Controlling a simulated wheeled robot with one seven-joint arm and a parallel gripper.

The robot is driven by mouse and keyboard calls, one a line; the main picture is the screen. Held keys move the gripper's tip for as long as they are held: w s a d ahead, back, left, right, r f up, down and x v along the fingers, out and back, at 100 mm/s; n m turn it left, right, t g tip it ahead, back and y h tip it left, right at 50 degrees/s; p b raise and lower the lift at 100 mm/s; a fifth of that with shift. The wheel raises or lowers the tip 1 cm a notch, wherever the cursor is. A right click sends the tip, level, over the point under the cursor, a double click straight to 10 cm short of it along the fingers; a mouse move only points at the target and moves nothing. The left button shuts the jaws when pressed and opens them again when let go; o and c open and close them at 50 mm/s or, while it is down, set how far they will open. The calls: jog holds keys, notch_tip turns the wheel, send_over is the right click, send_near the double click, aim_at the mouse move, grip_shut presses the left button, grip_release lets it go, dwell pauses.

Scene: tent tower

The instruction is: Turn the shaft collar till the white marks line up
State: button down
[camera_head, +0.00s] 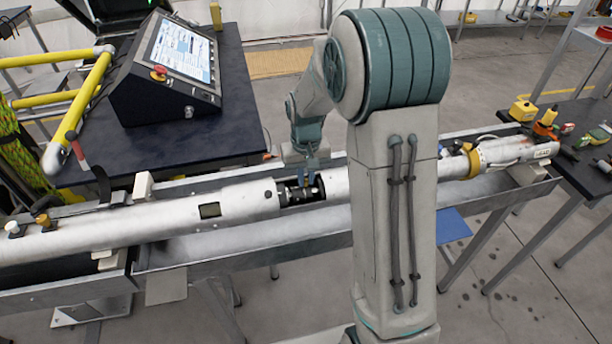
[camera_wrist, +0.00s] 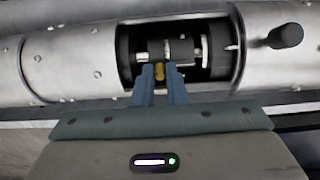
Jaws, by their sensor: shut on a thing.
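The shaft collar (camera_wrist: 181,50) is a dark ring on the shaft inside the cut-out window of a long silver tube (camera_head: 240,200). A small brass-coloured piece (camera_wrist: 159,72) stands out between my fingertips. My gripper (camera_wrist: 159,76) reaches into the window with its blue fingers, shut on this piece. In the head view my gripper (camera_head: 305,180) comes down over the window from above. Pale marks (camera_wrist: 167,46) show on the shaft and collar; another pale band (camera_wrist: 204,48) is to the right. Whether they line up is too small to tell.
The tube lies along a metal trough (camera_head: 170,254). A black knob (camera_wrist: 286,36) stands on the tube near the window. A control console (camera_head: 175,65) sits on a dark table behind, beside yellow rails (camera_head: 85,105). Small tools lie on a table (camera_head: 590,150) at the right.

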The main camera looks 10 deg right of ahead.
aim_at(307, 190)
jog(key=shift+f+b, duration=0.1)
jog(key=shift+b, duration=0.2)
jog(key=s+t+b, duration=0.1)
jog(key=b, duration=0.2)
jog(key=t+b, duration=0.2)
jog(key=b, duration=0.2)
jog(key=shift+s+f, duration=0.3)
jog(key=shift+s, duration=0.05)
jog(key=s+t+b, duration=0.1)
jog(key=t+b, duration=0.1)
jog(key=b, duration=0.3)
jog(key=shift+s+t+b, duration=0.1)
jog(key=shift+t+b, duration=0.3)
jog(key=shift+b, duration=0.05)
jog(key=shift+r, duration=0.1)
jog(key=c, duration=1.5)
grip_release()
jog(key=shift+s, duration=0.1)
jog(key=v, duration=1.3)
jog(key=shift+s+r, duration=0.3)
